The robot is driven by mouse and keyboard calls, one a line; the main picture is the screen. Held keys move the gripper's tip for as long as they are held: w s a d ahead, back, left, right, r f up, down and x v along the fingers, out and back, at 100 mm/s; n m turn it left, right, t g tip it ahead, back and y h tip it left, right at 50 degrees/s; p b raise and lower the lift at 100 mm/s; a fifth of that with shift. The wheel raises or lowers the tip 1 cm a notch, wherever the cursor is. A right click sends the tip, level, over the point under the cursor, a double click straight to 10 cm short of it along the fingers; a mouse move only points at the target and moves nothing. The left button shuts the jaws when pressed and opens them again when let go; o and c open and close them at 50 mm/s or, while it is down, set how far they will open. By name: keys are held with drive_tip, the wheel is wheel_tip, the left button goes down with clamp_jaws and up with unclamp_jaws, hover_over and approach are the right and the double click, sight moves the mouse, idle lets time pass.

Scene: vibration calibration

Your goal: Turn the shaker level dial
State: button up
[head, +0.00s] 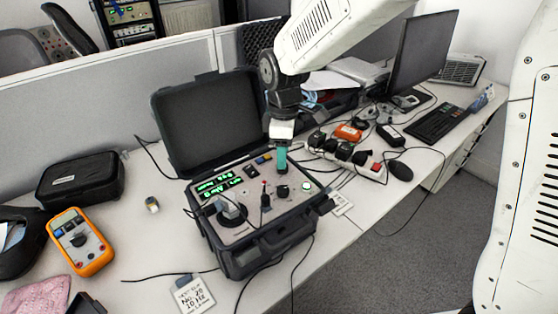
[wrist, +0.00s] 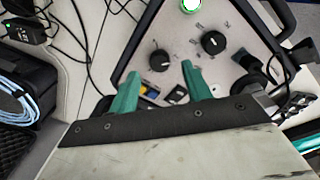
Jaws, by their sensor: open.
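An open black case (head: 262,262) holds a grey control panel (head: 245,222). On its right part is a black dial (head: 282,191), also in the wrist view (wrist: 213,42). A smaller black knob (wrist: 160,60) shows there too, in line between my fingertips; my gripper seems to hide it in the head view. The labels are too small to read, so I cannot tell which is the shaker level dial. My gripper (head: 281,168) points down over the panel's back right part, its teal fingers apart and empty in the wrist view (wrist: 161,73). Contact is not visible.
A lit green button (head: 306,186) is right of the dial. A cylinder with a cable (head: 231,212) stands on the panel's left. The raised lid (head: 210,120) is behind. A power strip (head: 350,160) and cables lie right; an orange multimeter (head: 80,242) lies left.

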drive_tip(key=shift+f, duration=1.8)
drive_tip(key=shift+c, duration=0.2)
